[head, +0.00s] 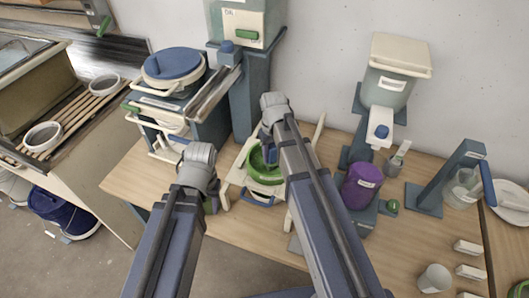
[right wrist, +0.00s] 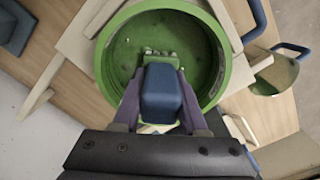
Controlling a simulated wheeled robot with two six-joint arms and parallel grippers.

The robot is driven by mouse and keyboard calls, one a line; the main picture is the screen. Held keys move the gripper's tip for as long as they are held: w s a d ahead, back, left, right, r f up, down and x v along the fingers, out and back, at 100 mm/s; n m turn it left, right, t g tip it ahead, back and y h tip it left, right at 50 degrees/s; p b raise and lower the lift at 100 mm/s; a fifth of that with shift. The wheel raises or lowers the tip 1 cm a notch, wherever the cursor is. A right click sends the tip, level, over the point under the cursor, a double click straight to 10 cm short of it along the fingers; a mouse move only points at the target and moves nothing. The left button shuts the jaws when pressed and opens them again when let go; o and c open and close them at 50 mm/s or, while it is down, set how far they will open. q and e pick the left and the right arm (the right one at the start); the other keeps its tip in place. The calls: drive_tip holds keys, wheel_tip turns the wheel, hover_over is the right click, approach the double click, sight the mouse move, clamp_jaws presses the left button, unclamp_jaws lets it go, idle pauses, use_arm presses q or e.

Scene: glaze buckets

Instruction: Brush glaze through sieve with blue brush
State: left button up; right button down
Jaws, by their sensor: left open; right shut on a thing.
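The round green sieve (head: 264,166) rests on a pale wooden frame on the table; it also fills the upper middle of the right wrist view (right wrist: 222,62). My right gripper (head: 268,143) is over the sieve, shut on the blue brush (right wrist: 162,92). The brush's blue handle is between my fingers, with its head inside the sieve. Several small grey lumps lie by the brush head. Whether the bristles touch the mesh is hidden. My left gripper (head: 213,202) is open and empty, just left of the wooden frame. What is under the sieve is mostly hidden.
A green-lined vessel with a blue handle (right wrist: 275,76) sits beside the sieve. A blue-lidded bucket (head: 174,68) stands at the back left. A purple container (head: 361,186) and a blue stand (head: 440,180) are on the right. Some table in front of them is clear.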

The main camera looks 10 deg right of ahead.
sight(279, 171)
drive_tip(key=shift+s+d+f, duration=0.1)
drive_tip(key=shift+s+d, duration=0.4)
drive_tip(key=shift+d, duration=0.25)
drive_tip(key=shift+s+d, duration=0.5)
drive_tip(key=shift+d, duration=0.2)
drive_tip(key=shift+w+a, duration=0.4)
drive_tip(key=shift+a, duration=0.45)
drive_tip(key=shift+w+a, duration=0.35)
drive_tip(key=shift+a, duration=0.55)
drive_tip(key=shift+w+a, duration=0.35)
drive_tip(key=shift+a, duration=0.5)
drive_tip(key=shift+w+a, duration=0.35)
drive_tip(key=shift+a, duration=0.55)
drive_tip(key=shift+s+d, duration=0.75)
drive_tip(key=shift+d, duration=0.2)
drive_tip(key=shift+s+d, duration=0.45)
drive_tip(key=shift+d, duration=0.25)
drive_tip(key=shift+s+d, duration=0.45)
drive_tip(key=shift+d, duration=0.25)
drive_tip(key=shift+s+d, duration=0.45)
drive_tip(key=shift+d, duration=0.25)
